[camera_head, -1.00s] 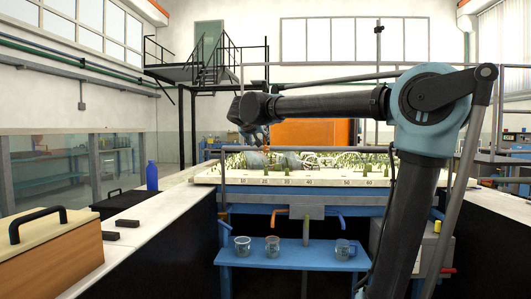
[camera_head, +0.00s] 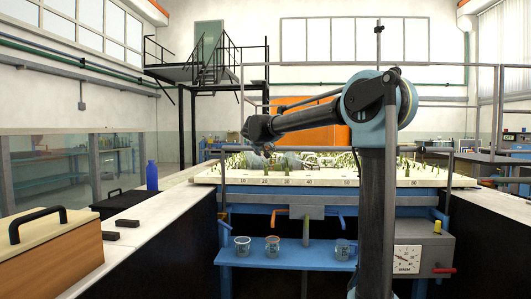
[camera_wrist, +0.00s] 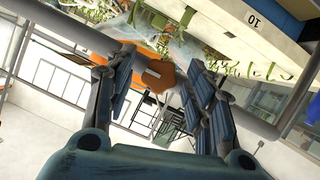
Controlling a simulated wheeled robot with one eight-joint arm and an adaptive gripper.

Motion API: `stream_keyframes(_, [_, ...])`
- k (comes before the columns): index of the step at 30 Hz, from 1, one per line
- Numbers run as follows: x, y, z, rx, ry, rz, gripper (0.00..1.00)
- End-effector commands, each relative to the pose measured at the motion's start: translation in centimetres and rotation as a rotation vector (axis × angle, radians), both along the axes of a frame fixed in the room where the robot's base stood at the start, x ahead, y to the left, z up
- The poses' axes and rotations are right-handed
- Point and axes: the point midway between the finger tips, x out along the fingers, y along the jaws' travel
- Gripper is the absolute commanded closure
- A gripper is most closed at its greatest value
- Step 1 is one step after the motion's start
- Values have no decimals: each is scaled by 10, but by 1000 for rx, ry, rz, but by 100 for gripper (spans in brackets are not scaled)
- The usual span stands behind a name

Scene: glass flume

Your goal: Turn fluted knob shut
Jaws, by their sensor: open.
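An orange-brown lobed piece (camera_wrist: 158,74), which looks like the fluted knob, shows between and beyond my fingers in the wrist view. I cannot make it out in the head view, and its turned position cannot be told. My gripper (camera_wrist: 158,58) is open, with one finger on each side of this piece in the picture. No contact shows, and the distance to it is unclear. In the head view my gripper (camera_head: 268,150) hangs small and dark above the left part of the flume's white top (camera_head: 330,183).
Green plants and a clear glass channel lie along the flume top. A grey dial box (camera_head: 407,259) stands at right. A blue bottle (camera_head: 152,175) stands on the left bench.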

Motion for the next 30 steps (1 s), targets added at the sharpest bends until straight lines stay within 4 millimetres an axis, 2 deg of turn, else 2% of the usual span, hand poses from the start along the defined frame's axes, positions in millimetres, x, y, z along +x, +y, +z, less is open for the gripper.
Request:
stream_keyframes(11, [4, -1, -2, 0, 0, 0, 51])
stream_keyframes(15, [4, -1, -2, 0, 0, 0, 83])
stream_keyframes(17, [4, -1, -2, 0, 0, 0, 95])
stream_keyframes(30, [4, 0, -2, -59, 2, 2, 96])
